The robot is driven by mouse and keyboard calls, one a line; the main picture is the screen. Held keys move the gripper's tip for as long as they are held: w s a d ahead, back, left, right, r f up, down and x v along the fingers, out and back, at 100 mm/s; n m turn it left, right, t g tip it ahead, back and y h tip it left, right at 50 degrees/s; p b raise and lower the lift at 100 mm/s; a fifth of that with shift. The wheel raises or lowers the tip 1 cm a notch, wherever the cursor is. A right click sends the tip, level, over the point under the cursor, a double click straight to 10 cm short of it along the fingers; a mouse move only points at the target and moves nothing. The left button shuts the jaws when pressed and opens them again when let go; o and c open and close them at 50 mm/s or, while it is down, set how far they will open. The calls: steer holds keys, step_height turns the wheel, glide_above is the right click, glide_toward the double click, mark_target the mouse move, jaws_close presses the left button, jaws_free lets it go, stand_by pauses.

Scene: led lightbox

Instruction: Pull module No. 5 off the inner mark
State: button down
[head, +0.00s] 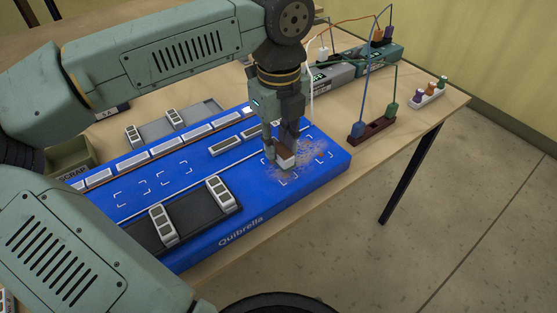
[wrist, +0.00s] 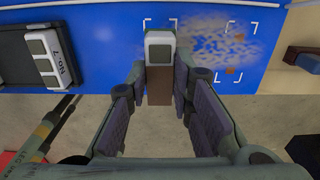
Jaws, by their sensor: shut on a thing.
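My gripper (head: 283,150) is shut on the brown block, over the right end of the blue Quibrella panel (head: 308,178). The white part also shows in the head view (head: 286,160). No number is readable on it. White corner marks (wrist: 236,71) and brown stains surround this spot. Contact with the panel cannot be told.
A dark tray (head: 190,215) holds two modules, one labelled No. 7 (wrist: 43,58) in the wrist view. More modules line the panel's back. Wired devices (head: 335,78) and a brown socket block (head: 371,132) stand to the right. A scrap bin (head: 72,158) is at left.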

mark_target(279, 147)
steer(key=shift+r+p, duration=1.1)
steer(key=shift+r, duration=1.4)
